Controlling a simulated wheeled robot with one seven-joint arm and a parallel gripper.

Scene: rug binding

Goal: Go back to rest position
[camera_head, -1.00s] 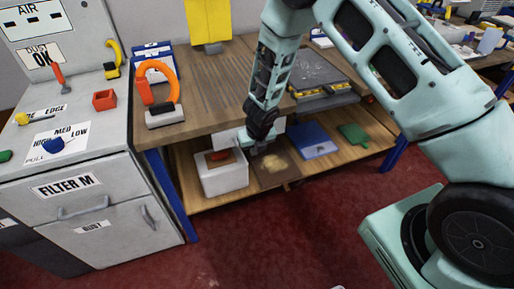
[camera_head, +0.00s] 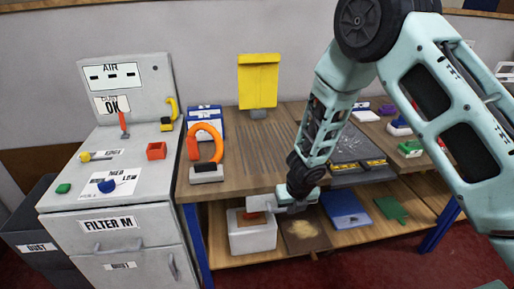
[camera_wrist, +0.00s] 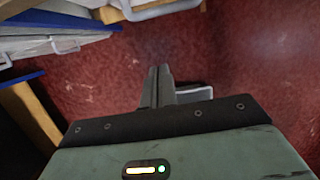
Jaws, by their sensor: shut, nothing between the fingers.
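My gripper (camera_wrist: 158,85) is shut and empty in the wrist view, its two grey fingers together over the red floor. In the head view my pale green arm comes in from the upper right, and its wrist end hangs in front of the workbench edge, above the lower shelf. There the end of my gripper (camera_head: 296,206) is near the right rim of a white box (camera_head: 252,240); its fingertips are hard to make out in that view.
The wooden workbench (camera_head: 237,183) holds an orange clamp-like tool (camera_head: 206,140) and a yellow holder (camera_head: 258,80). A brown board (camera_head: 303,236) and a blue case (camera_head: 345,208) lie on the lower shelf. A grey filter cabinet (camera_head: 120,238) stands left. Red floor is open in front.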

